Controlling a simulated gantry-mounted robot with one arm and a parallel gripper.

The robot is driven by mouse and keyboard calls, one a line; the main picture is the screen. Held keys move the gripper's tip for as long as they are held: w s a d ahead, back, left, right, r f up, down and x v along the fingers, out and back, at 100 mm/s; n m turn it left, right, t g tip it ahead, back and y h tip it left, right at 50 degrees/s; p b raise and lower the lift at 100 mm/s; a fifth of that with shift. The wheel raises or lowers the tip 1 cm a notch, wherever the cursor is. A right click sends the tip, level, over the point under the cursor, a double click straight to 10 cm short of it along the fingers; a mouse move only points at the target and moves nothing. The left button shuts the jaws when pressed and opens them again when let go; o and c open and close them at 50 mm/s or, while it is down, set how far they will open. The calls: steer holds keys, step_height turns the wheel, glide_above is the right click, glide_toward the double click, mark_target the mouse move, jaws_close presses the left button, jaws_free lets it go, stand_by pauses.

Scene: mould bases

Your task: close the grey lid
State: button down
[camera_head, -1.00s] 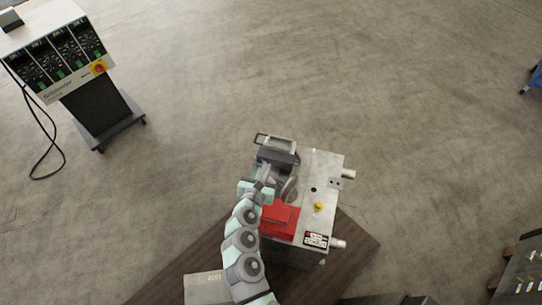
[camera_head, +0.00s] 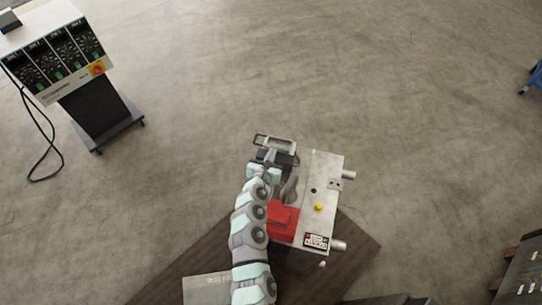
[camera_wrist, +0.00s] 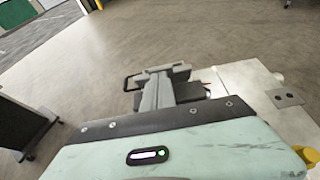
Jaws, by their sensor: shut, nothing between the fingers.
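The grey lid (camera_head: 275,141) is at the far left corner of the metal mould base (camera_head: 321,190), tilted up with its frame-like edge sticking out past the block. In the wrist view, part of the lid (camera_wrist: 132,82) shows as a dark loop left of the fingers. My gripper (camera_head: 268,160) is shut and empty, right at the lid's near side. In the wrist view, the gripper (camera_wrist: 163,88) overlaps the dark housing behind it. I cannot tell whether the fingers touch the lid. My arm hides part of the housing.
A red housing (camera_head: 282,220) sits on the mould base nearer to me, beside my arm. A controller cart (camera_head: 70,75) is at the upper left. Open concrete floor lies beyond the block.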

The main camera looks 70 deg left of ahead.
steer(key=shift+r, duration=0.1)
steer(key=p, duration=0.3)
steer(key=shift+w+a+r+h+p, duration=0.1)
steer(key=shift+a+r+h+p, duration=0.05)
steer(key=shift+r+h+p, duration=0.15)
